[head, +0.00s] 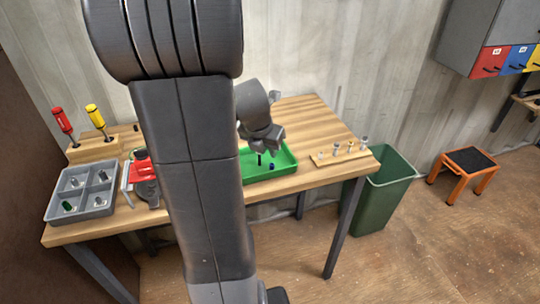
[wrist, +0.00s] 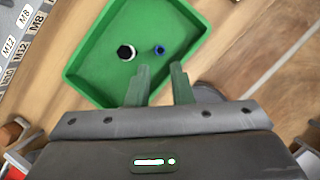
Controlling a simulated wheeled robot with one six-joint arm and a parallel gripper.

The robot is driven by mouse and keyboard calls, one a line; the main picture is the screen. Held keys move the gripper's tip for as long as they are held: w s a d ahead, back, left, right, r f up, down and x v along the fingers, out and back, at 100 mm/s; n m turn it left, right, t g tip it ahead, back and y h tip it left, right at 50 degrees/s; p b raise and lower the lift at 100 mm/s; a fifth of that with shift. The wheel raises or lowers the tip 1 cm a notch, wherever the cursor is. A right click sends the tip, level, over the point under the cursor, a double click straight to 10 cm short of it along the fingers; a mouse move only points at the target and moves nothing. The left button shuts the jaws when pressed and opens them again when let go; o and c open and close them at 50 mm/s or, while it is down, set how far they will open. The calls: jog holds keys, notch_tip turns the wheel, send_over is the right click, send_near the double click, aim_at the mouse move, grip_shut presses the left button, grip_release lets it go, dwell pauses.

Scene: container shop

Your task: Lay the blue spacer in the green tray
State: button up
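The green tray (head: 271,179) lies on the wooden table, and it also shows in the wrist view (wrist: 180,22). The blue spacer (wrist: 159,49) is inside the tray, on its floor; it also shows as a small dark blue piece in the head view (head: 272,166). The fingertips are just short of the spacer in the wrist view; in the head view my gripper (head: 267,147) is over the tray.
A grey compartment tray (head: 84,195) with small parts, a red vise (head: 142,168) and a screwdriver block (head: 95,149) are at left. A wooden peg strip (head: 340,156) is right of the green tray. A green bin (head: 385,190) stands beside the table.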

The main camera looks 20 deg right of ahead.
aim_at(272, 167)
jog(key=shift+v, duration=2.2)
jog(key=b+x, duration=0.1)
jog(key=x, duration=1.1)
jog(key=shift+w+d+r, duration=0.1)
jog(key=shift+r, duration=1)
